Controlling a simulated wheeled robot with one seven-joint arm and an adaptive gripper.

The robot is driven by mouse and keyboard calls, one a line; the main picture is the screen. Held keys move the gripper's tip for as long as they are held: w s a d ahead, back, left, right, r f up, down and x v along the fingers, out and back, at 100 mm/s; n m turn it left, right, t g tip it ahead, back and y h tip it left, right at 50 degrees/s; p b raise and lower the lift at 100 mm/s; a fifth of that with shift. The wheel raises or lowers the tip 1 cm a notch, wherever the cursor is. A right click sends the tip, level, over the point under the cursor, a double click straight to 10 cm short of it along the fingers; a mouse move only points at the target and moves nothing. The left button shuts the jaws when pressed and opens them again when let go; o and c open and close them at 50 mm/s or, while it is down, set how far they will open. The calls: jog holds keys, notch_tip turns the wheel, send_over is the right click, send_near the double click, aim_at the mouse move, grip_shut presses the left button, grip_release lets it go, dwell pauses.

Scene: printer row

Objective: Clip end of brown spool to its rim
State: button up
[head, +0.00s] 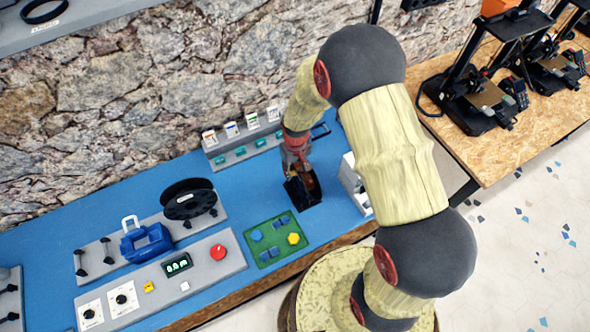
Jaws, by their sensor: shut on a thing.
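The brown spool (313,186), brown filament between dark flanges, is on the blue bench right of the middle. My gripper (297,176) points down at it from above and is shut at its upper left part. The gripper and the spool's dark side overlap in the view, so I cannot tell whether the jaws hold the rim or the filament's end. The loose end and any rim clip are too small to make out.
A black spool (190,199) sits on a grey stand at left, by a blue cradle-like device (146,240). A grey control panel (210,262) and a green tray (275,240) lie in front. A labelled rack (243,140) stands behind. Printers (475,100) stand on a wooden table at right.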

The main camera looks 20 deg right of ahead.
jog(key=o, duration=1.1)
jog(key=o, duration=0.4)
jog(key=shift+o, duration=1.1)
jog(key=shift+r+p, duration=2.1)
jog(key=shift+r, duration=1.4)
